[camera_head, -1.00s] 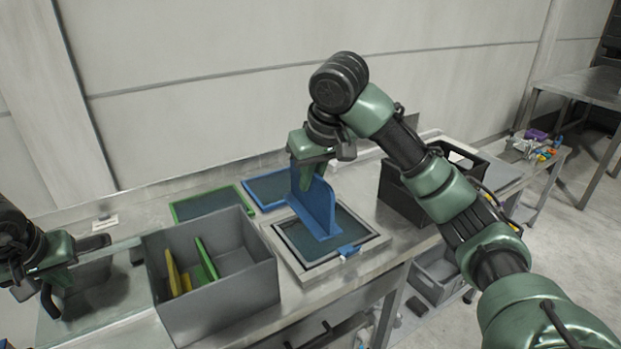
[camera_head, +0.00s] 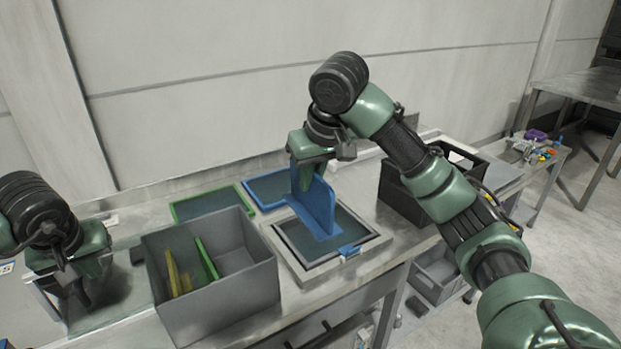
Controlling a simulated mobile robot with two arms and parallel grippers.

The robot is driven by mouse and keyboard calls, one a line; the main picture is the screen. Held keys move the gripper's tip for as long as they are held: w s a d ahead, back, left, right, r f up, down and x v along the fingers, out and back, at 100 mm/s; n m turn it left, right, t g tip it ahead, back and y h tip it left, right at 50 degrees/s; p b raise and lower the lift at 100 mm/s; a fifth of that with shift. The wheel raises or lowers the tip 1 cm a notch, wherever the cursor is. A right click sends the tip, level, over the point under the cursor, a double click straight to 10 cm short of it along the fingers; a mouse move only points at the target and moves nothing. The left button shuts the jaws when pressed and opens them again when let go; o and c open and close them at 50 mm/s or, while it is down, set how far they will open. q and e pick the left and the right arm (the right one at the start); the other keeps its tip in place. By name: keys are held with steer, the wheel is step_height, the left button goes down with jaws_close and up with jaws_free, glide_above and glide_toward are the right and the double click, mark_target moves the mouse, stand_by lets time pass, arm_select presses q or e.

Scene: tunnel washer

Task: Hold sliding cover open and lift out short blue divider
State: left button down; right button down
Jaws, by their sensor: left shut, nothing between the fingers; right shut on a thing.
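The blue divider (camera_head: 321,207) is upright over the framed grey tray (camera_head: 290,262) in the middle of the bench. My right gripper (camera_head: 304,188) is shut on its upper left part. The divider's lower edge is at the tray's dark inside; I cannot tell whether it touches. My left gripper (camera_head: 72,312) is shut and empty at the far left, left of the grey bin (camera_head: 225,312) and apart from the divider. I cannot clearly make out a sliding cover.
The grey bin holds a yellow divider (camera_head: 178,272) and a green divider (camera_head: 206,260). A green-rimmed tray (camera_head: 212,199) and a blue-rimmed tray (camera_head: 268,188) lie behind. A black crate (camera_head: 403,200) stands to the right. A blue tab (camera_head: 349,251) sits on the framed tray's front edge.

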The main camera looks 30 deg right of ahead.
arm_select(q)
steer(key=shift+d, duration=2.4)
steer(key=shift+d, duration=3.55)
steer(key=shift+d, duration=1.7)
steer(key=shift+a, duration=0.1)
step_height(320, 180, up, 9)
steer(key=d, duration=0.1)
